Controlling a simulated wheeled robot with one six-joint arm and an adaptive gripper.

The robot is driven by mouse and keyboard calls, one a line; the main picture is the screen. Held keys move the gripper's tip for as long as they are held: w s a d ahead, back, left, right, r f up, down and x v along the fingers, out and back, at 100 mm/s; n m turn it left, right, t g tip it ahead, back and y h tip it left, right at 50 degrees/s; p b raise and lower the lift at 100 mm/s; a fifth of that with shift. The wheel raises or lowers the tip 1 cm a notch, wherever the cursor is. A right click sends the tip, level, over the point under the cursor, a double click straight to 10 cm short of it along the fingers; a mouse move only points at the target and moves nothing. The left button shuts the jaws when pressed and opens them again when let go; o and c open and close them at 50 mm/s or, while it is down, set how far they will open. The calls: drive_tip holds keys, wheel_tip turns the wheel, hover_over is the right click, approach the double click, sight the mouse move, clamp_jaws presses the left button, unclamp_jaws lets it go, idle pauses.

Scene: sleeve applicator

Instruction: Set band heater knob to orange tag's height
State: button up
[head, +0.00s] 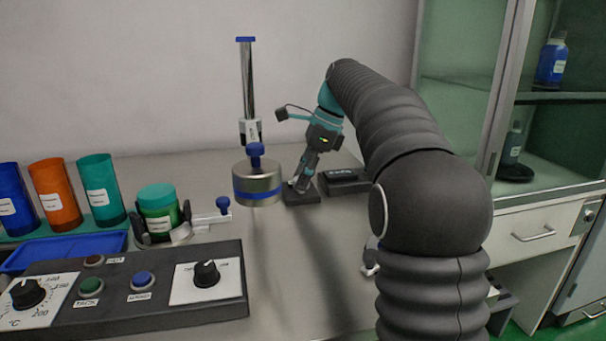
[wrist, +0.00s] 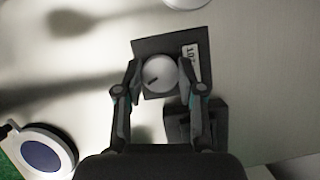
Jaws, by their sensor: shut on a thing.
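My gripper (head: 302,184) reaches down at the back of the bench, over a small dark base (head: 302,198). In the wrist view my gripper (wrist: 160,70) has its two fingers on either side of a round pale grey knob (wrist: 160,74) and is shut on it. The knob has a short dark pointer mark toward the lower left. It sits on a dark plate (wrist: 151,46) with a white printed label (wrist: 190,60), only partly readable. An orange cylinder (head: 57,180) with a white tag (head: 54,202) stands at the left; the tag's print is too small to read.
A black box (head: 345,181) lies right beside the knob's base. A metal cylinder with a blue band (head: 257,184) on a post stands to its left. Blue (head: 12,190) and teal (head: 100,180) cylinders flank the orange one. A control panel (head: 125,310) fills the front left.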

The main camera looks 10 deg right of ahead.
drive_tip(key=n+g, duration=0.2)
drive_tip(key=n, duration=0.2)
drive_tip(key=shift+w+n, duration=0.15)
drive_tip(key=shift+n, duration=0.15)
drive_tip(key=shift+n+g+h, duration=0.4)
drive_tip(key=shift+n+g, duration=0.3)
drive_tip(key=shift+n, duration=1.3)
drive_tip(key=o, duration=1.1)
drive_tip(key=shift+o, duration=0.2)
